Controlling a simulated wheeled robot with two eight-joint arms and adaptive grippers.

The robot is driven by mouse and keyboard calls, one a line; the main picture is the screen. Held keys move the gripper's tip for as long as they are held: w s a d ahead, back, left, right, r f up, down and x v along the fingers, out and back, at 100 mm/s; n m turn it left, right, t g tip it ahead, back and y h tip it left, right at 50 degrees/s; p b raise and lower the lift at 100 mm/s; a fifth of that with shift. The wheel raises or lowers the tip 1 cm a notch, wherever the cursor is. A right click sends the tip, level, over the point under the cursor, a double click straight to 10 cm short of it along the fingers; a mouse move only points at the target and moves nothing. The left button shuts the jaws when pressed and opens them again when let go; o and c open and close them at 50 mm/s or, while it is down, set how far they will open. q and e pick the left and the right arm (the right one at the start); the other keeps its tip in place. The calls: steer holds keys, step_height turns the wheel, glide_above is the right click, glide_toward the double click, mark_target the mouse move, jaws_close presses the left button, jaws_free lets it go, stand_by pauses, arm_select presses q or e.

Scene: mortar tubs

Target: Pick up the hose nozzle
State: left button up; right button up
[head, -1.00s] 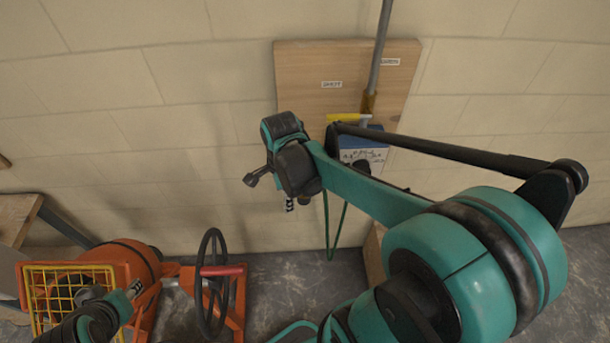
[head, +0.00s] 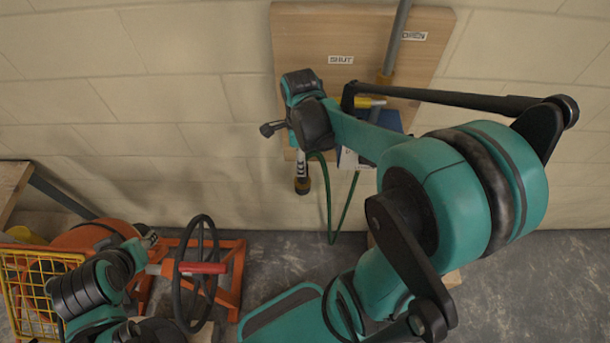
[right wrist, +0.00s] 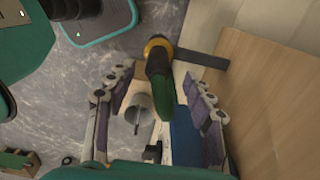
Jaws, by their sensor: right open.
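The hose nozzle (right wrist: 157,50) shows in the right wrist view as a dark body with a yellow ring, on the green hose (right wrist: 161,97). In the head view its black and yellow end (head: 302,186) hangs below my right wrist, and the hose loops down beside it. My right gripper (right wrist: 157,84) is open, with one finger on each side of the nozzle and hose. I cannot tell whether a finger touches them. In the head view my wrist and a finger cover most of this gripper and the nozzle's upper part.
A wooden board (head: 300,25) with SHUT and OPEN labels and a grey pipe (head: 396,40) stands against the block wall behind. A blue box (right wrist: 185,135) is close beside the fingers. An orange frame with a black wheel (head: 195,275) and a yellow basket (head: 30,262) stand left.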

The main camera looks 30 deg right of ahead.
mark_target(300, 182)
steer(key=shift+f, duration=0.55)
step_height(300, 182, down, 7)
steer(key=shift+s+f+b, duration=0.15)
steer(key=shift+b, duration=1)
jaws_close()
